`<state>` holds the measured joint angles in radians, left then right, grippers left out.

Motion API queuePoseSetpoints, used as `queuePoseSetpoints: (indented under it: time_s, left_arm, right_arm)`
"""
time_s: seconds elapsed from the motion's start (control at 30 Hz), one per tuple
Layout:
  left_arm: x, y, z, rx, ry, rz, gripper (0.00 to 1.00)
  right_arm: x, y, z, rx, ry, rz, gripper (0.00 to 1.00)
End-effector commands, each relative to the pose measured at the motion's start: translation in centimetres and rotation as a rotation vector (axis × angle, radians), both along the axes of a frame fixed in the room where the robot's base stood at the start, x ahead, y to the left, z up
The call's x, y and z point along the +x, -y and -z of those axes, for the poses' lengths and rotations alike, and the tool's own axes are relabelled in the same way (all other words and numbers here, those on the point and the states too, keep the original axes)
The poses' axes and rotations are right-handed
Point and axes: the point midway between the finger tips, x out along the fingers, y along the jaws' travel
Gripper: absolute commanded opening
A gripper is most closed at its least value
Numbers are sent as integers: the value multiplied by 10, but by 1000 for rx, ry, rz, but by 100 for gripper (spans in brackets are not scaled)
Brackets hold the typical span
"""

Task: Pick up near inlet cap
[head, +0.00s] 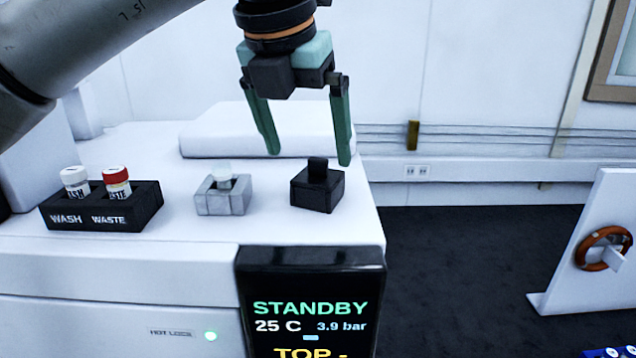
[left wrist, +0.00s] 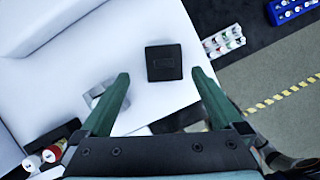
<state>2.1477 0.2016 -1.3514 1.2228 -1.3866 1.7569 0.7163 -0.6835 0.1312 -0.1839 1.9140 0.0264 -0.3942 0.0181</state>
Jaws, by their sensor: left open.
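A small black cap (head: 318,168) stands upright in a black square block (head: 318,193) on the white instrument top, near its right edge. The black block (left wrist: 164,63) shows from above in the left wrist view, where the cap is hard to tell from it. My left gripper (head: 309,157) is open, with green fingers pointing down above and around the cap in the picture. In the left wrist view the block lies between and just beyond the fingertips (left wrist: 160,74). Nothing is between the jaws that I can tell. Which cap is the near inlet cap is not marked. My right gripper is not in view.
A grey block (head: 223,198) with a white-topped piece (head: 222,174) stands left of the black block. A black rack (head: 105,208) holds WASH and WASTE bottles. A status screen (head: 310,310) reads STANDBY. A raised white slab (head: 250,135) lies behind.

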Motion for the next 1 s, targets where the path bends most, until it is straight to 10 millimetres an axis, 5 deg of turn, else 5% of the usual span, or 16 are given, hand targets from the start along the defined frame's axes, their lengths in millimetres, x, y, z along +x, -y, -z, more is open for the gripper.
queuePoseSetpoints:
  time_s: [0.5, 0.77, 1.0]
  left_arm:
    - [18, 14, 52, 0, -1, 0, 100]
    - [20, 15, 57, -1, 1, -1, 100]
    - [20, 15, 56, -2, 0, -1, 76]
  right_arm:
    - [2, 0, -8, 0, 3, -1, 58]
    - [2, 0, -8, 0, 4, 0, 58]
    - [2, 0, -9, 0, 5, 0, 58]
